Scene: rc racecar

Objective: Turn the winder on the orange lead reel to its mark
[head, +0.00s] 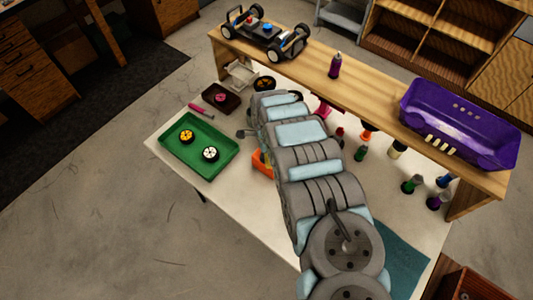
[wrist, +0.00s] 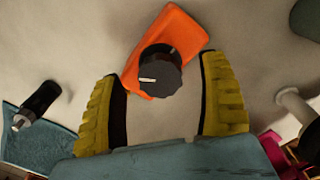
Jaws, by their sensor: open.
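The orange lead reel (wrist: 178,30) lies on the white tabletop in the wrist view. Its dark round winder (wrist: 160,72) carries a short white line that points left in the picture. I cannot make out a separate mark on the reel. My gripper (wrist: 157,80) is open, with one yellow padded finger on each side of the winder and visible gaps to both. In the head view only a strip of the orange reel (head: 262,162) shows beside my arm, which hides the rest of it. My gripper cannot be made out there.
A green tray (head: 186,157) with two small wheels stands left of the reel. Several small bottles stand under the wooden shelf (head: 375,107), which holds a car chassis (head: 265,33) and a purple car body (head: 455,126). A dark cylinder (wrist: 38,104) lies left in the wrist view.

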